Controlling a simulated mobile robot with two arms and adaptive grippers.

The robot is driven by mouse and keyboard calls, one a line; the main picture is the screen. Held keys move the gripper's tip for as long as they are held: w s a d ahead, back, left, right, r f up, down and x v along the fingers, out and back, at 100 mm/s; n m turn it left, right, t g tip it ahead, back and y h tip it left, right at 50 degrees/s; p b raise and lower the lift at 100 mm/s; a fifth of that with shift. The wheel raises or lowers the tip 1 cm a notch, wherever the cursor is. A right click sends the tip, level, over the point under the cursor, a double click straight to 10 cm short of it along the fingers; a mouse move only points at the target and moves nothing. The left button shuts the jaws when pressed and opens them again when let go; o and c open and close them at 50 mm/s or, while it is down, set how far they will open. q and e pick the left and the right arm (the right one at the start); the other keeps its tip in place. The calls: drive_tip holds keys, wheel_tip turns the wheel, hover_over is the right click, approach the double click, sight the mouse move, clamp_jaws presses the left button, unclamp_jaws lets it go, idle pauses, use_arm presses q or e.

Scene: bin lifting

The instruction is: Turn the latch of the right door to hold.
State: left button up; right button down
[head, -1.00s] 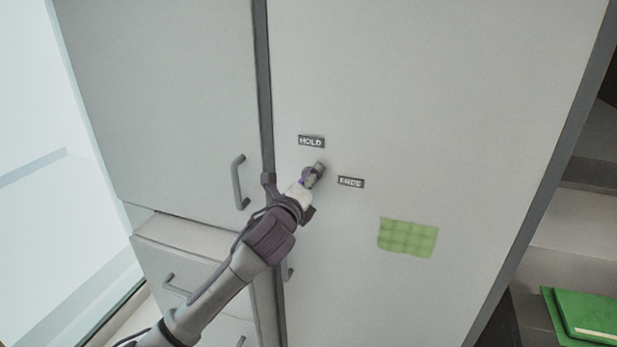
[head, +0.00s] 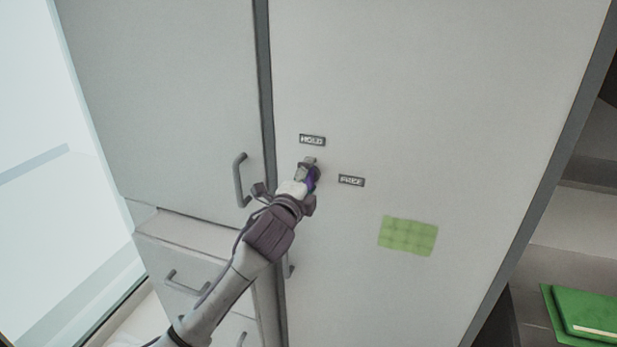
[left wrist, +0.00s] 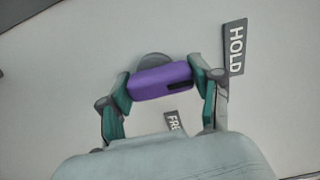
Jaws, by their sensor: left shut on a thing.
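The right door (head: 440,100) is a flat light grey panel, closed. Its latch, a purple bar on a grey round base, shows between my fingers in the left wrist view (left wrist: 160,81) and partly in the head view (head: 314,180). My left gripper (head: 308,174) is shut on the latch, one green-padded finger at each end of the bar in the left wrist view (left wrist: 161,84). The bar's dark-slotted end points toward the HOLD label (left wrist: 235,47), which is above the latch in the head view (head: 312,140). The FREE label (head: 351,180) is right of the latch and partly hidden in the wrist view.
The left door (head: 170,100) has a bar handle (head: 240,180) close to my left wrist. Drawers (head: 190,270) are below it. A green patch (head: 408,236) is on the right door. A green book (head: 588,315) lies on a shelf at right.

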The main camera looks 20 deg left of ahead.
idle(0.4)
use_arm(q)
drive_tip(key=o, duration=1.2)
drive_tip(key=shift+c, duration=0.2)
drive_tip(key=s, duration=1.2)
drive_tip(key=shift+a, duration=0.3)
drive_tip(key=shift+f, duration=0.15)
